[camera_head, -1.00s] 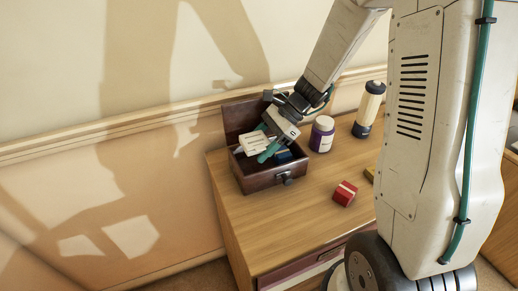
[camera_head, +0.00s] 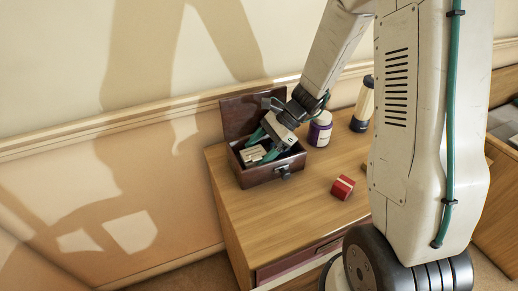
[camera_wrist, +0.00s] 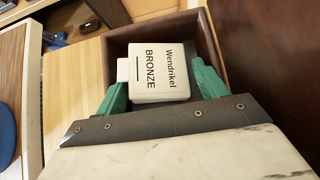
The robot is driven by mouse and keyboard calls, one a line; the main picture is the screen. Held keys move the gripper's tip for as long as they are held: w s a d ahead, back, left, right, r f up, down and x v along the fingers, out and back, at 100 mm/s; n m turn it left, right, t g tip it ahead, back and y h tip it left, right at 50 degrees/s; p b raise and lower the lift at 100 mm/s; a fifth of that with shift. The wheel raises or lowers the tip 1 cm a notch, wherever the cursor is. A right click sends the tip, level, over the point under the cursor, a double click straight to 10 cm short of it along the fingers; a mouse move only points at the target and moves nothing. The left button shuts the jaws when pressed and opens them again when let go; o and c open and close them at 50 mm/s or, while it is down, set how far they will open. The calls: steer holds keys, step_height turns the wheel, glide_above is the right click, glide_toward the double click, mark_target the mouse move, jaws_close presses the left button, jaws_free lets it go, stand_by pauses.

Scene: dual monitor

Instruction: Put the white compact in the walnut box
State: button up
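The white compact (camera_wrist: 160,72), lettered "Wendrikel BRONZE", lies inside the walnut box (camera_wrist: 119,47) in the wrist view, between my green fingers. It also shows inside the box in the head view (camera_head: 253,154). The walnut box (camera_head: 262,176) stands on the wooden cabinet top with its lid (camera_head: 240,118) raised at the back. My gripper (camera_head: 270,148) reaches down into the box; its fingers (camera_wrist: 160,84) look spread on both sides of the compact. The box floor under the compact is mostly hidden.
A white and purple jar (camera_head: 320,130) stands close right of the box, with a dark-ended cream cylinder (camera_head: 363,105) beyond it. A red block (camera_head: 342,187) lies in front. The cabinet top (camera_head: 290,215) is clear in front of the box.

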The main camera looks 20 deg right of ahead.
steer(key=shift+r, duration=0.5)
steer(key=v, duration=1.1)
steer(key=shift+r, duration=0.15)
steer(key=s+a+r+n+h, duration=0.1)
steer(key=s+r+n+h, duration=0.2)
steer(key=s+n, duration=0.3)
steer(key=s+a+r+n+t+h, duration=0.1)
steer(key=s+a+r+n+h, duration=0.1)
steer(key=s+n, duration=0.4)
steer(key=s+a+r+n+h, duration=0.1)
steer(key=s+r+n+h, duration=0.3)
steer(key=s, duration=0.7)
step_height(320, 180, up, 3)
steer(key=shift+s+a+f+n, duration=0.15)
steer(key=shift+s+n, duration=0.1)
steer(key=shift+n, duration=0.75)
